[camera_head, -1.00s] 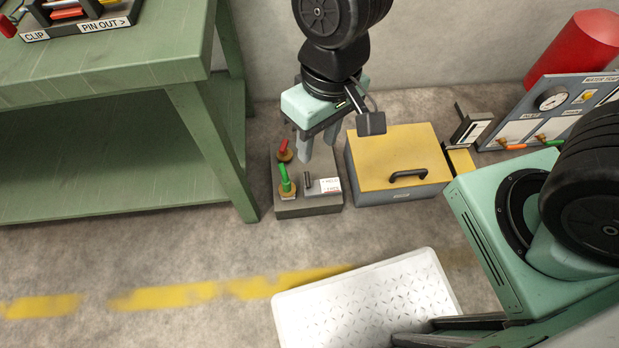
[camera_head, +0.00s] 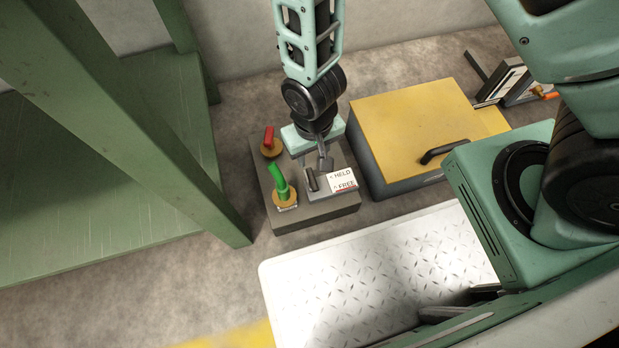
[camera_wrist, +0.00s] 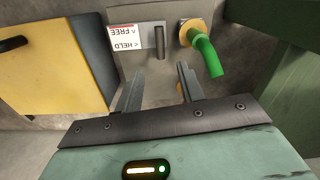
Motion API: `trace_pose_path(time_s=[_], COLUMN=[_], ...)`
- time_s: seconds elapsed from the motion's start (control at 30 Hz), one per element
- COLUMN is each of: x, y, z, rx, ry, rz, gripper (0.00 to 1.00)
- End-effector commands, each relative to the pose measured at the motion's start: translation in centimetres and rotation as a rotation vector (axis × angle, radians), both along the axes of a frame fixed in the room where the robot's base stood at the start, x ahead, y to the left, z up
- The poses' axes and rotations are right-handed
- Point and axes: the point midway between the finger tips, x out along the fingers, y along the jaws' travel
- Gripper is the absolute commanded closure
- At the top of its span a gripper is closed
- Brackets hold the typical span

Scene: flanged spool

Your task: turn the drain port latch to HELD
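The drain port latch is a dark bar (camera_head: 312,181) on a grey plate, beside a white label (camera_head: 342,180) reading HELD and FREE. In the wrist view the latch (camera_wrist: 159,42) stands upright in the picture, beyond my fingertips, with the label (camera_wrist: 127,38) on its left. My gripper (camera_wrist: 160,82) is open, its two fingers apart with nothing between them. In the head view my gripper (camera_head: 318,160) hangs over the grey block (camera_head: 315,215), just behind the latch. Whether a finger touches the latch cannot be told.
A green spout (camera_head: 279,182) and a red-handled valve (camera_head: 269,140) stand on the block's left side. A yellow-lidded box (camera_head: 420,120) with a black handle is close on the right. A green bench (camera_head: 150,150) is left; a white tread plate (camera_head: 380,270) lies in front.

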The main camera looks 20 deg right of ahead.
Motion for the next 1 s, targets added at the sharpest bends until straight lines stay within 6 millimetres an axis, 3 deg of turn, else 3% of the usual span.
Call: trace_pose_path(time_s=[0.17,0.7,1.0], x=[0.0,0.0,0.0], y=[0.0,0.0,0.0], z=[-2.1,-13.3,-16.9], rx=[-0.001,-0.001,0.000], ry=[0.000,0.002,0.000], rz=[-0.001,-0.001,0.000], gripper=[0.61,0.61,0.61])
